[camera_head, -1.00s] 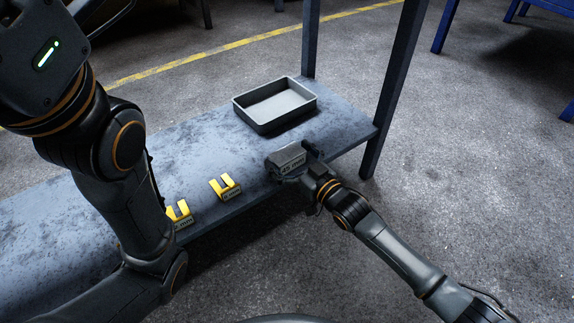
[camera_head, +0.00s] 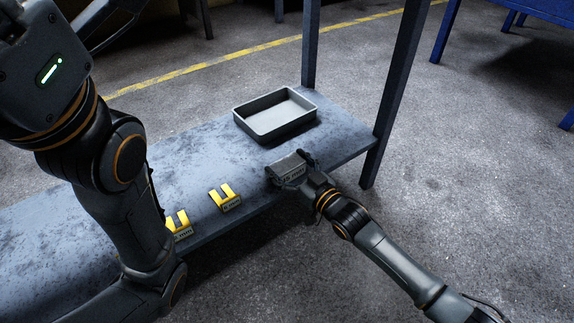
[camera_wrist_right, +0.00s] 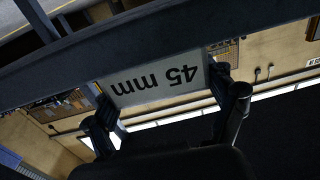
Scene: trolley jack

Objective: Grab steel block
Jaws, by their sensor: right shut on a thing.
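The steel block (camera_head: 287,168) is a grey block with a "45 mm" label, at the front edge of the grey shelf near its right end. My right gripper (camera_head: 303,167) is shut on it from the front right. In the right wrist view the block's labelled face (camera_wrist_right: 156,80) is upside down, between the two fingers of my right gripper (camera_wrist_right: 168,105). I cannot tell whether the block touches the shelf. My left arm crosses the left of the head view, and its gripper is not seen.
A grey open tray (camera_head: 240,119) stands empty on the shelf (camera_head: 190,158) behind the block. Two yellow notched blocks (camera_head: 224,197) (camera_head: 178,224) with labels stand to the left along the front edge. A dark shelf post (camera_head: 392,100) rises at the right.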

